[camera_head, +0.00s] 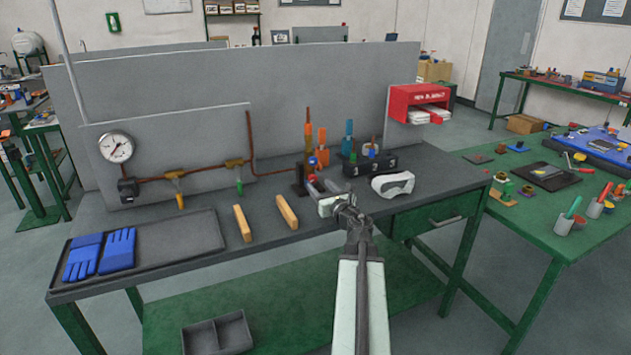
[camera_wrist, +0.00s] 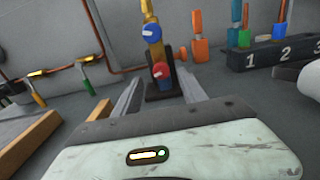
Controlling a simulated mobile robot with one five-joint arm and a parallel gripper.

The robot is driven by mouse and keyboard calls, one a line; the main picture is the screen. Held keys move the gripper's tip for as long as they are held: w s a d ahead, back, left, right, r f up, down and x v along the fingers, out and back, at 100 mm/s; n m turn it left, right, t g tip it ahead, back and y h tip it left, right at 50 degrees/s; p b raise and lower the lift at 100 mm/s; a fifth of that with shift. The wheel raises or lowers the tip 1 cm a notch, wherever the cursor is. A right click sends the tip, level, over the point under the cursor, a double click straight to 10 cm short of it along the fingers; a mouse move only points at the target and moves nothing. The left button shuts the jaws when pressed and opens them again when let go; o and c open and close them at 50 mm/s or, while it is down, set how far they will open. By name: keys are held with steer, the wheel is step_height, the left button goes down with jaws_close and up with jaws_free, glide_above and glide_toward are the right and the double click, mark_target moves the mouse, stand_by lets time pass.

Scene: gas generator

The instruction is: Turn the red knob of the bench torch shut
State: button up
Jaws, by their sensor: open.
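The bench torch (camera_wrist: 152,38) stands upright on a dark stand at the back of the grey bench, with a brass body. Its red knob (camera_wrist: 161,71) sits low on the torch, below a blue knob (camera_wrist: 152,33). In the head view the red knob (camera_head: 312,162) is small, just beyond my gripper. My gripper (camera_head: 312,182) is open and points at the torch. In the wrist view the two fingers of my gripper (camera_wrist: 160,88) lie left and right of the red knob's line, apart from each other. I cannot tell how far the fingertips are from the knob.
A black numbered block (camera_wrist: 270,55) with tools and white goggles (camera_head: 393,184) are right of the gripper. Two wooden bars (camera_head: 286,212) lie to its left. A copper pipe with a gauge (camera_head: 116,147) runs along the back panel. A tray (camera_head: 190,245) holds blue gloves.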

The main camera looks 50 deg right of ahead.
mark_target(314, 179)
steer(key=x, duration=0.5)
steer(key=shift+d, duration=0.1)
jaws_close()
